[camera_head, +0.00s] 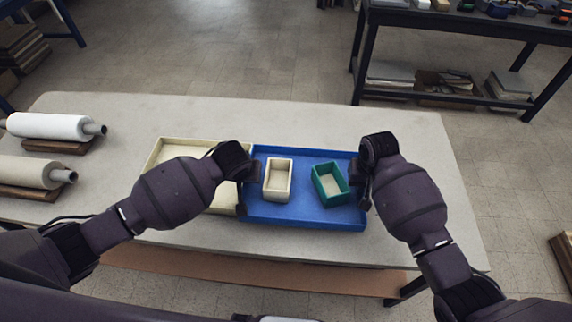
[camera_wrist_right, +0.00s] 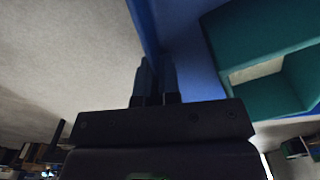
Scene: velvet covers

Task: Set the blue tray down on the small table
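The blue tray (camera_head: 290,213) is level over the pale table (camera_head: 330,110) in the head view; I cannot tell whether it touches it. A cream box (camera_head: 278,195) and a green box (camera_head: 318,187) stand inside it. My right gripper (camera_head: 362,178) is at the tray's right wall. In the right wrist view its fingers (camera_wrist_right: 156,80) are close together on the blue wall (camera_wrist_right: 143,25), beside the green box (camera_wrist_right: 262,35). My left gripper (camera_head: 246,182) is at the left wall; its finger gap is hidden. I cannot tell which table is the small one.
A cream tray (camera_head: 165,150) lies left of the blue tray, partly behind my left arm. Two rolls, one white (camera_head: 50,127) and one beige (camera_head: 30,173), rest on wooden stands at left. A dark table (camera_head: 455,20) stands at back right. Floor (camera_head: 240,50) between is clear.

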